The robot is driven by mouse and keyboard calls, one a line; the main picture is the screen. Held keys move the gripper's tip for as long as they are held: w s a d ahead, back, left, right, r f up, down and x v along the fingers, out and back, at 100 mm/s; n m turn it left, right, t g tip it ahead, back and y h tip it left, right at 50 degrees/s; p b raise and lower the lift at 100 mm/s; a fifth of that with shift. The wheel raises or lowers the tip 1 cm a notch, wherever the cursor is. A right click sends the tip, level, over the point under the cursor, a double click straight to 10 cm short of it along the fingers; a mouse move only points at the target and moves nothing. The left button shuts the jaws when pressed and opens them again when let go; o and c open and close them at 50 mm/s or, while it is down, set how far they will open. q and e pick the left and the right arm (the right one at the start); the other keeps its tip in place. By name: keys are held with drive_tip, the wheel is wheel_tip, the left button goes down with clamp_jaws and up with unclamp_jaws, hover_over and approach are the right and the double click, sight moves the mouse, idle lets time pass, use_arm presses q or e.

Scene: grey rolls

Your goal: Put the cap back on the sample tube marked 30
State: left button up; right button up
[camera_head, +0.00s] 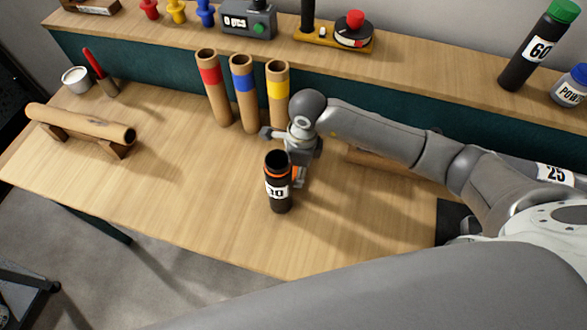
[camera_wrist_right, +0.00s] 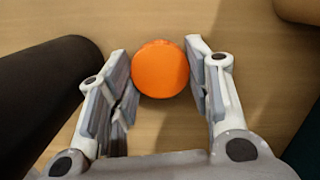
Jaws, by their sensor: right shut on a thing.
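The sample tube marked 30 (camera_head: 279,196) is black with a white label and an orange band. It stands upright on the table, its top open and dark inside. A black tube body (camera_wrist_right: 45,100) also shows at the left of the right wrist view. My right gripper (camera_head: 300,178) is just behind and to the right of the tube, low and pointing down. In the right wrist view it is shut on a round orange cap (camera_wrist_right: 160,69), seen from above between the fingers. The tube largely hides the cap in the head view. My left gripper is not in view.
Three brown tubes with red (camera_head: 211,88), blue (camera_head: 243,92) and yellow (camera_head: 277,94) bands stand behind. A wooden roll on a stand (camera_head: 80,125) is at left. A tube marked 60 (camera_head: 524,65) stands on the back shelf. The front table is clear.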

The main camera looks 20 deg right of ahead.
use_arm(q)
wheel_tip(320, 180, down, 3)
drive_tip(key=b, duration=0.3)
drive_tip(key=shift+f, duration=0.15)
use_arm(e)
wheel_tip(320, 180, up, 28)
drive_tip(key=shift+f, duration=0.15)
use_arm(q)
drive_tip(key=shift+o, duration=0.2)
